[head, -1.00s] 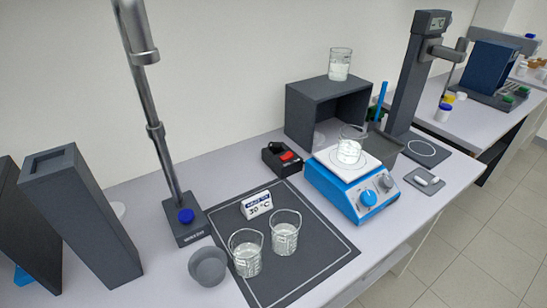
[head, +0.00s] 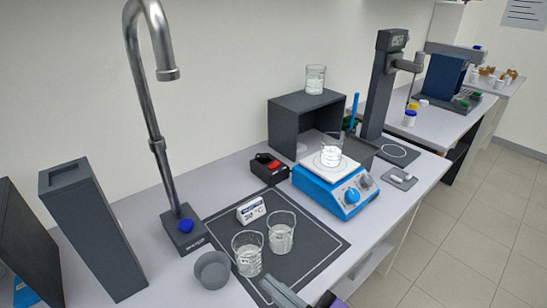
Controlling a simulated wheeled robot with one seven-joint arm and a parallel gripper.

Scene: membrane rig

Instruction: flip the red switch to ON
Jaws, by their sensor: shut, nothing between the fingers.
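The red switch (head: 273,165) is a red rocker on a small black box (head: 268,174), standing on the bench left of the blue hotplate and in front of the dark grey open box. Whether the rocker is at ON or OFF is too small to read. My gripper (head: 268,284) shows only in part at the bottom edge, as a grey narrow end over the front of the dark mat. It is shut and empty, well in front of the switch and apart from it.
Two beakers (head: 281,237) (head: 247,258) and a white 30 °C display (head: 251,210) stand on the dark mat (head: 321,240), between my gripper and the switch. A blue hotplate (head: 330,190) bears a beaker. A steel tap (head: 158,145) rises at left. The mat's right part is clear.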

